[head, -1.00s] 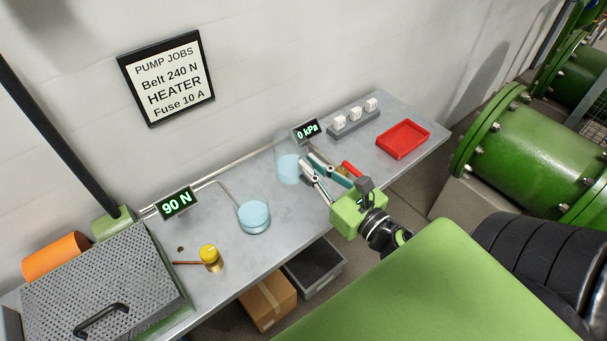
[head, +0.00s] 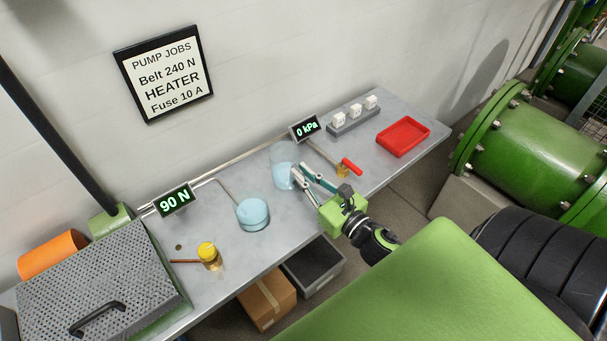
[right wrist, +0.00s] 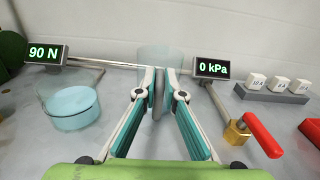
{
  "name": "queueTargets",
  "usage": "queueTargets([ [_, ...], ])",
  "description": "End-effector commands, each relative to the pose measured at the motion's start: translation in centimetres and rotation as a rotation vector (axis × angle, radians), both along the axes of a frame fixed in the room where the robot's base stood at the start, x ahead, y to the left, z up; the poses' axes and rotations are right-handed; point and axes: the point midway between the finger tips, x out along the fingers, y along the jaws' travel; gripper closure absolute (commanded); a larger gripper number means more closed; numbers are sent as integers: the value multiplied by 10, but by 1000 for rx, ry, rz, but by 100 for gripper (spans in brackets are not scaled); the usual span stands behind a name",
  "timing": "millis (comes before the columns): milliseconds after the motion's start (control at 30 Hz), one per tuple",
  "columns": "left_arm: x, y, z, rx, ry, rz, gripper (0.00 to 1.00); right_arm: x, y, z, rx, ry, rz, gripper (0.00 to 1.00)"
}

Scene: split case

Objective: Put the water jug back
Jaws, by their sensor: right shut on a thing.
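The water jug (head: 282,178) is a clear vessel with pale blue water, upright near the middle of the bench below the 0 kPa display. My right gripper (head: 297,172) reaches in from the front right with its fingertips at the jug's side. In the right wrist view the gripper (right wrist: 159,98) is shut on a thin grey upright part, seemingly the handle, and the jug's clear wall (right wrist: 160,55) shows behind the fingers. A second clear vessel (head: 253,214) with blue water stands to the left under a pipe spout. My left gripper is not in view.
A valve with a red lever (head: 352,167) stands just right of my gripper. A red tray (head: 403,137) and a rack of white blocks (head: 352,121) are further right. The bench front between is clear.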

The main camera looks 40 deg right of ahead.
Motion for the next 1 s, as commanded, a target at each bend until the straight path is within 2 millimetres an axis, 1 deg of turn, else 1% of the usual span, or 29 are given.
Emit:
queueTargets([
  [100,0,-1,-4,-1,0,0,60,0,0,-2,0,-2,1,100],
  [133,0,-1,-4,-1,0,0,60,0,0,-3,0,0,0,88],
  [200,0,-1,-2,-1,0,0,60,0,0,-2,0,0,0,74],
  [500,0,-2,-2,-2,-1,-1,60,0,0,-2,0,0,0,74],
  [600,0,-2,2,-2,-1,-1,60,0,0,2,0,0,0,74],
  [633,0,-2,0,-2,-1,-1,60,-2,0,0,0,2,0,74],
  [767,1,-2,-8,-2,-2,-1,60,-21,-1,-3,2,3,-1,74],
  [1000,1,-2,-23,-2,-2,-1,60,-71,-5,-4,1,4,-3,74],
])
